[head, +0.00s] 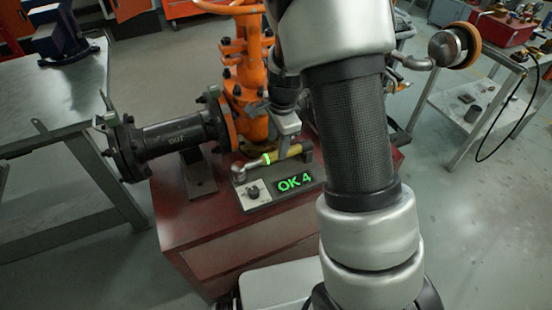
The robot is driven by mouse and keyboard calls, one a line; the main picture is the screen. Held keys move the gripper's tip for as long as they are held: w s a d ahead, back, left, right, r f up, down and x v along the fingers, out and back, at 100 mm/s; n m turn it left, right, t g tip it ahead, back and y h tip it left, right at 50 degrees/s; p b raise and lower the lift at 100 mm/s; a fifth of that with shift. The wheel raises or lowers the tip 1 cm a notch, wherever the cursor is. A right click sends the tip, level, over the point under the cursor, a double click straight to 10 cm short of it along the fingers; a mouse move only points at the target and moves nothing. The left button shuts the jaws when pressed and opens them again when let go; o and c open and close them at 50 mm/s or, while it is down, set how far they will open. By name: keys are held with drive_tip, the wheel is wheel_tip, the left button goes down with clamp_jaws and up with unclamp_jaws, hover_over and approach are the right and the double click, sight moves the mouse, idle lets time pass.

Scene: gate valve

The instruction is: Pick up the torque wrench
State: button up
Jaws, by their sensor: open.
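The torque wrench (290,152) lies across a grey holder on the red cabinet. It has a yellowish handle on the right, a bright green ring near its middle and a grey metal head at the left. My gripper (281,146) points down at the handle, just right of the green ring. It is open, and the near finger covers a little of the wrench. I cannot tell whether the handle is between the fingers or whether they touch it.
Metal workbenches stand left (45,95) and right (480,90). My arm hides the cabinet's right part.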

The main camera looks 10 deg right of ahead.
sight(276, 153)
drive_tip(key=f, duration=0.2)
drive_tip(key=w+f+b, duration=0.1)
drive_tip(key=f, duration=0.2)
drive_tip(key=f+b, duration=0.1)
drive_tip(key=f, duration=0.1)
drive_tip(key=shift+w+a+f, duration=0.1)
drive_tip(key=shift+w+f, duration=0.2)
drive_tip(key=shift+f, duration=0.1)
clamp_jaws()
drive_tip(key=shift+w+r, duration=0.1)
drive_tip(key=shift+r, duration=0.05)
